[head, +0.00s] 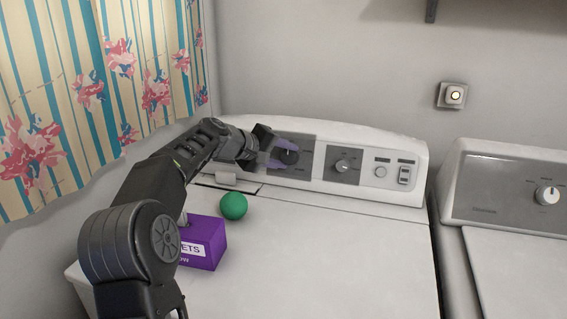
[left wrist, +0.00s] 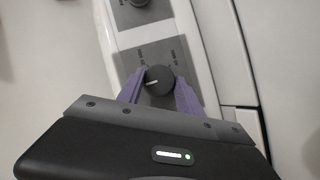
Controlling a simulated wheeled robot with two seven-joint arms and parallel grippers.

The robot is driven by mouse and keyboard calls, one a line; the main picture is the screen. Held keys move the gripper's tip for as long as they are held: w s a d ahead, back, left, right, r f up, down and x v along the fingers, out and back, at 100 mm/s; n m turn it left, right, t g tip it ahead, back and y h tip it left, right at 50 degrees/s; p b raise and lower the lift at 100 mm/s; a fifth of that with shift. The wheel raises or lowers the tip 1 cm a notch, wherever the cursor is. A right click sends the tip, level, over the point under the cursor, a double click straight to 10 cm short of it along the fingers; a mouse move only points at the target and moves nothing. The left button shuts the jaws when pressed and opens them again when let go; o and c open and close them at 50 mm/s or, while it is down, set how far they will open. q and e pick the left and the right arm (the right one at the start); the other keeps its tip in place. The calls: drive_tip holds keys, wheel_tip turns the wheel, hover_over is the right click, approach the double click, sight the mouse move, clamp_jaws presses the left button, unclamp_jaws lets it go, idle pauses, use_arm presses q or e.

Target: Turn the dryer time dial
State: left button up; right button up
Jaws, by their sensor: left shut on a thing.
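The dryer (head: 330,240) is the white machine in the middle of the head view, with a grey control panel at its back. A dark round dial (head: 289,153) sits on the left part of that panel. It also shows in the left wrist view as a black knob (left wrist: 158,80) with a pale pointer line. My left gripper (head: 284,153) is at this dial, its purple fingers on either side of it. In the left wrist view the left gripper (left wrist: 160,92) is shut on the knob. My right gripper is not in view.
A second knob (head: 343,166), a button and a rocker switch sit further right on the panel. A green ball (head: 233,206) and a purple box (head: 205,243) lie on the dryer top below my left arm. Another machine (head: 510,215) stands at the right.

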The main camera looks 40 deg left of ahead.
use_arm(q)
drive_tip(key=shift+a+n, duration=0.1)
drive_tip(key=shift+n, duration=0.2)
drive_tip(key=o, duration=1.3)
drive_tip(key=shift+o, duration=0.2)
drive_tip(key=shift+s, duration=0.1)
drive_tip(key=b+v, duration=0.1)
drive_tip(key=v, duration=0.6)
drive_tip(key=shift+s, duration=0.35)
